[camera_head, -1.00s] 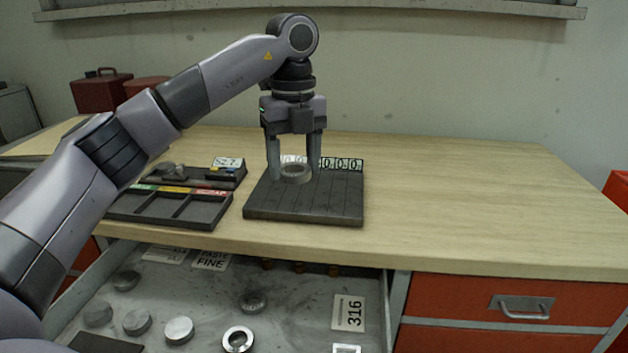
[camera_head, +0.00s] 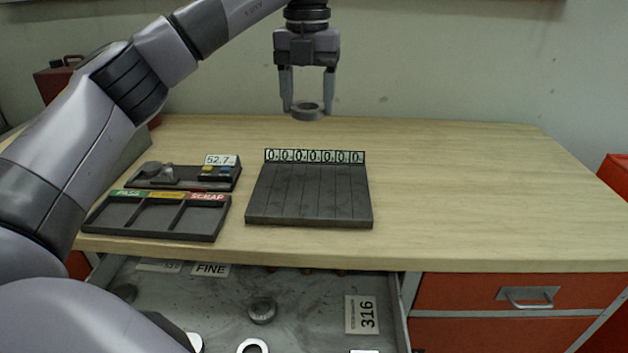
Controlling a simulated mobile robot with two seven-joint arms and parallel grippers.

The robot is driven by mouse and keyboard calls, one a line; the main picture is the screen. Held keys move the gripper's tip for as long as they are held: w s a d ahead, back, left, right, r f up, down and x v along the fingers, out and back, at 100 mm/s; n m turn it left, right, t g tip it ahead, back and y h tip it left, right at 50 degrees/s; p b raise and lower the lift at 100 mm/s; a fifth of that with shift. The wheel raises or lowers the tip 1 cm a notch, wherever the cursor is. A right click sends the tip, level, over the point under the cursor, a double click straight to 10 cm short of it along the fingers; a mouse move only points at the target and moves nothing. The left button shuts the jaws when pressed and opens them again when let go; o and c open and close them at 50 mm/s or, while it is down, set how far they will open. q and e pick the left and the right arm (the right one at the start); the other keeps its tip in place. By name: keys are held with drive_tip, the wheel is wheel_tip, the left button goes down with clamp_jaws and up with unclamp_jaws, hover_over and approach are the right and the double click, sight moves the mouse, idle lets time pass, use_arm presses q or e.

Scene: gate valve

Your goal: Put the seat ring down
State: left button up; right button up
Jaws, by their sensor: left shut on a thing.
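The seat ring (camera_head: 307,112) is a small grey metal ring. My left gripper (camera_head: 307,106) is shut on it, with one finger on each side, and points down. The ring is held up in the air, and in the picture it shows above the far edge of the dark slotted plate. The slotted plate (camera_head: 310,196) lies on the bench with a row of zero labels along its back edge; its grooves look empty. My right gripper is not in view.
A sorting tray (camera_head: 160,218) with green, yellow and red labels lies left of the plate. A gauge with a 52.7 display (camera_head: 221,161) stands behind it. The open drawer (camera_head: 312,300) below holds several rings and a 316 card (camera_head: 362,315). The bench's right side (camera_head: 460,190) is clear.

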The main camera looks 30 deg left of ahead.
use_arm(q)
drive_tip(key=shift+w+a+r, duration=0.1)
drive_tip(key=shift+r, duration=0.1)
drive_tip(key=shift+f, duration=0.15)
drive_tip(key=b, duration=0.3)
hover_over(309, 205)
wheel_tip(309, 205, down, 14)
drive_tip(key=shift+f, duration=2.8)
drive_tip(key=shift+f, duration=0.2)
drive_tip(key=o, duration=1.2)
